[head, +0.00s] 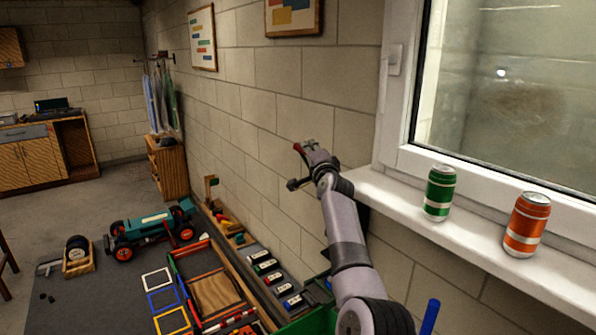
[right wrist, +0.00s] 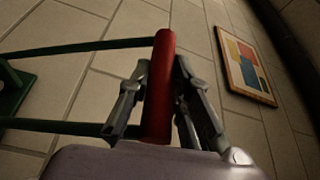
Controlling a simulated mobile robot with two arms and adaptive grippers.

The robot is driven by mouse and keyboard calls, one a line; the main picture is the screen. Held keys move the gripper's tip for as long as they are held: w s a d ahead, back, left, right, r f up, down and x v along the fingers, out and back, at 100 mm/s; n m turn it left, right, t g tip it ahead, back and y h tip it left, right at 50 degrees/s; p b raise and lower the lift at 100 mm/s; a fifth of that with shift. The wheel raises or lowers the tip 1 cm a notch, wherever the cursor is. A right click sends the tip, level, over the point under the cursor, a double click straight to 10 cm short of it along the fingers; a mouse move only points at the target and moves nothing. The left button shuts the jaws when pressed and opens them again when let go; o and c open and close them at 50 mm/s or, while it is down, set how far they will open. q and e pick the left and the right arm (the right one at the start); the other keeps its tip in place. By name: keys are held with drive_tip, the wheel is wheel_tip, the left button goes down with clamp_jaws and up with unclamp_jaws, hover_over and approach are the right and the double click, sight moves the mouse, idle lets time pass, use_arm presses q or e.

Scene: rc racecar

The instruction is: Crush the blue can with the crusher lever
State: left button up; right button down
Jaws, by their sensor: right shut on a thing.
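My right gripper (head: 311,163) is raised beside the block wall, left of the window. In the right wrist view its fingers (right wrist: 160,100) are closed around a red cylindrical grip (right wrist: 159,75). Two dark green bars (right wrist: 85,47) run from this grip to the left, towards a green bracket (right wrist: 12,88); this looks like the crusher lever. In the head view only a small red end of the grip (head: 297,147) shows past the fingers. I see no blue can in either view, and the crusher body is not clearly visible. My left gripper is not in view.
A green can (head: 439,193) and an orange can (head: 527,225) stand upright on the white windowsill (head: 400,208). Below left are a teal RC car (head: 146,232), a small wooden crate (head: 78,262) and coloured frames (head: 165,300). A blue rod (head: 430,314) stands at the bottom right.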

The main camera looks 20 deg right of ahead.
drive_tip(key=shift+w+d+r, duration=0.3)
drive_tip(key=shift+d+r, duration=0.2)
drive_tip(key=shift+d, duration=0.3)
drive_tip(key=shift+w+d+r, duration=0.25)
drive_tip(key=shift+d+r, duration=0.25)
drive_tip(key=shift+d, duration=0.3)
drive_tip(key=c, duration=1.4)
unclamp_jaws()
drive_tip(key=shift+f, duration=0.1)
drive_tip(key=shift+c, duration=0.2)
drive_tip(key=s+f, duration=0.1)
drive_tip(key=s, duration=1.1)
drive_tip(key=shift+a, duration=0.25)
